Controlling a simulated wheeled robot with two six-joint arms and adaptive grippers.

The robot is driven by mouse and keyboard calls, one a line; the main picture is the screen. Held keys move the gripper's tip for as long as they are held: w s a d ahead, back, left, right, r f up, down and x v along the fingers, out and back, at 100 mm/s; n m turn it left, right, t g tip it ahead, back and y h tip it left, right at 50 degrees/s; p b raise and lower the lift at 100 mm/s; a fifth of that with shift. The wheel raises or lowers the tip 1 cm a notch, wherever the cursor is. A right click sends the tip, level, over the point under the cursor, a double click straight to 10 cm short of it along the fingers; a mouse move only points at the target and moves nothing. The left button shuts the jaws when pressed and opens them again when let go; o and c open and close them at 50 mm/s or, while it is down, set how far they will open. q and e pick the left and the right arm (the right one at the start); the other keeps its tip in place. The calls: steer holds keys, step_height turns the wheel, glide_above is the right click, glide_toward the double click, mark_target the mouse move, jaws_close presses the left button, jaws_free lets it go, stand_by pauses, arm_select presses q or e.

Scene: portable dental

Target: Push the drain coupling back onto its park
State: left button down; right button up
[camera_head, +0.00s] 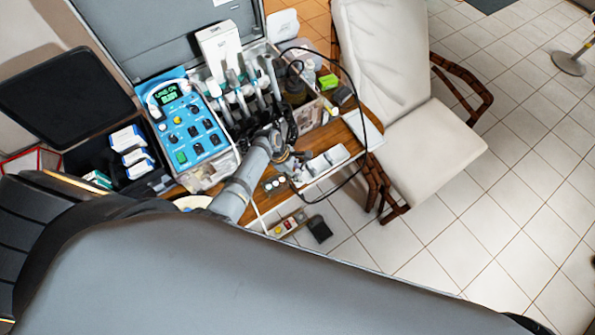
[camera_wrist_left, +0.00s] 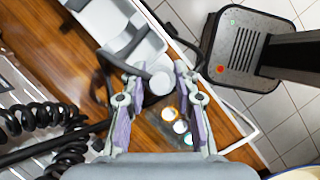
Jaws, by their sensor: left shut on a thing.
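My left gripper (camera_head: 287,156) is over the wooden table beside the open case. In the left wrist view its two fingers (camera_wrist_left: 156,74) stand on either side of a pale round-ended piece with a black hose, which looks like the drain coupling (camera_wrist_left: 160,83). The gripper is shut on it. The black hose (camera_wrist_left: 125,52) runs off from it toward the white-grey tray (camera_wrist_left: 146,46). In the head view the coupling is too small to make out at the gripper. I cannot tell which part is its park, or whether the coupling touches it. My right gripper is not in view.
Several small round pots (camera_wrist_left: 180,127) sit near the fingers. The blue control panel (camera_head: 188,128) and upright handpieces (camera_head: 247,90) crowd the left side. A black cable (camera_head: 366,110) loops over the table's right. A cream chair (camera_head: 425,140) stands beyond. Tiled floor (camera_head: 460,225) is open.

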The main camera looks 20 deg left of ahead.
arm_select(q)
steer(key=shift+f, duration=0.25)
steer(key=shift+f+b, duration=0.35)
steer(key=shift+f, duration=0.5)
stand_by(0.9)
steer(key=c, duration=0.9)
jaws_free()
steer(key=shift+c, duration=0.2)
steer(key=v, duration=1.2)
steer(key=shift+f, duration=0.1)
